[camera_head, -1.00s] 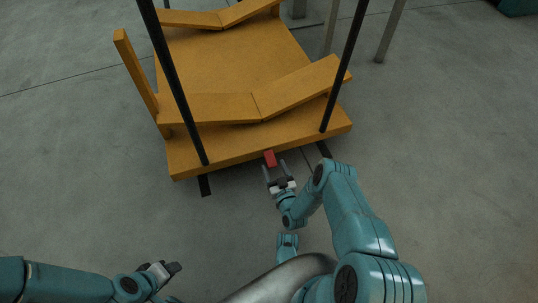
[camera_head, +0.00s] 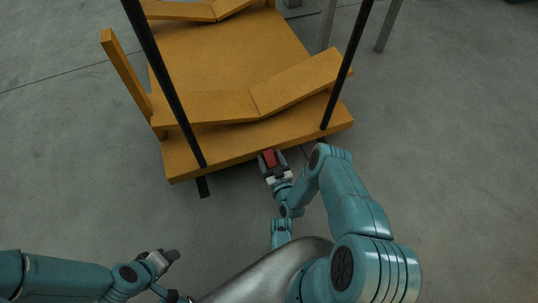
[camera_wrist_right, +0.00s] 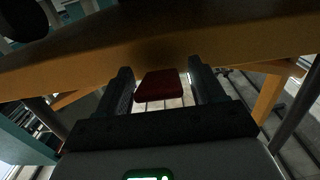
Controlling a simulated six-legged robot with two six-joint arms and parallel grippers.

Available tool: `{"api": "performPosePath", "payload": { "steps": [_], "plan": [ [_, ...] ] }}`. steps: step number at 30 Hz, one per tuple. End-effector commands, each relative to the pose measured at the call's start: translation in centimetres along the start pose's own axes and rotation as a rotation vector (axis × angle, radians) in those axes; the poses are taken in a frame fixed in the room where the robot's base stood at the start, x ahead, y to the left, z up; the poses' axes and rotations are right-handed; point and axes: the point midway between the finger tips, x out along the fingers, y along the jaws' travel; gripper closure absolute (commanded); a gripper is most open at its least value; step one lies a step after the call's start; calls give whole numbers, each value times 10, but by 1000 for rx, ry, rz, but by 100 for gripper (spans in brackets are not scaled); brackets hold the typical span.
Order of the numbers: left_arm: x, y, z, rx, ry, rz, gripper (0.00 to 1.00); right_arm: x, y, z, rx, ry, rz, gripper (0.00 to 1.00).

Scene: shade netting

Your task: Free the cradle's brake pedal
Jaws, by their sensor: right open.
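The cradle (camera_head: 225,60) is an orange wooden platform with angled crosspieces and dark upright poles, at the top middle of the head view. Its red brake pedal (camera_head: 269,158) sticks out at the near edge. The pedal also shows in the right wrist view (camera_wrist_right: 160,86), under the orange edge. My right gripper (camera_head: 273,157) is open, with one finger on each side of the pedal; a gap shows beside it in the wrist view. My left gripper (camera_head: 165,258) hangs low at the left, away from the cradle; its jaw opening is unclear.
An orange post (camera_head: 126,72) rises at the cradle's left corner, and a black pole (camera_head: 347,65) stands near its right corner. Grey metal legs (camera_head: 389,25) stand behind at the right. The grey floor (camera_head: 450,150) is clear on the right.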

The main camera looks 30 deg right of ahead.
Motion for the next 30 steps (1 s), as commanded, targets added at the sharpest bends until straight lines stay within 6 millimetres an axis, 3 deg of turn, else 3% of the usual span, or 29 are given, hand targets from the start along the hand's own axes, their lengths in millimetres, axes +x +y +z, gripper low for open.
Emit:
{"api": "performPosePath", "payload": {
  "steps": [13,19,30],
  "plan": [
    [0,0,0,0,0,0,53,-4,0,0,1,0,1,32],
    [0,0,0,0,0,0,53,-3,0,0,0,-1,1,97],
    [-3,1,1,-1,-6,0,53,-1,6,-2,0,-20,2,100]
  ]
}}
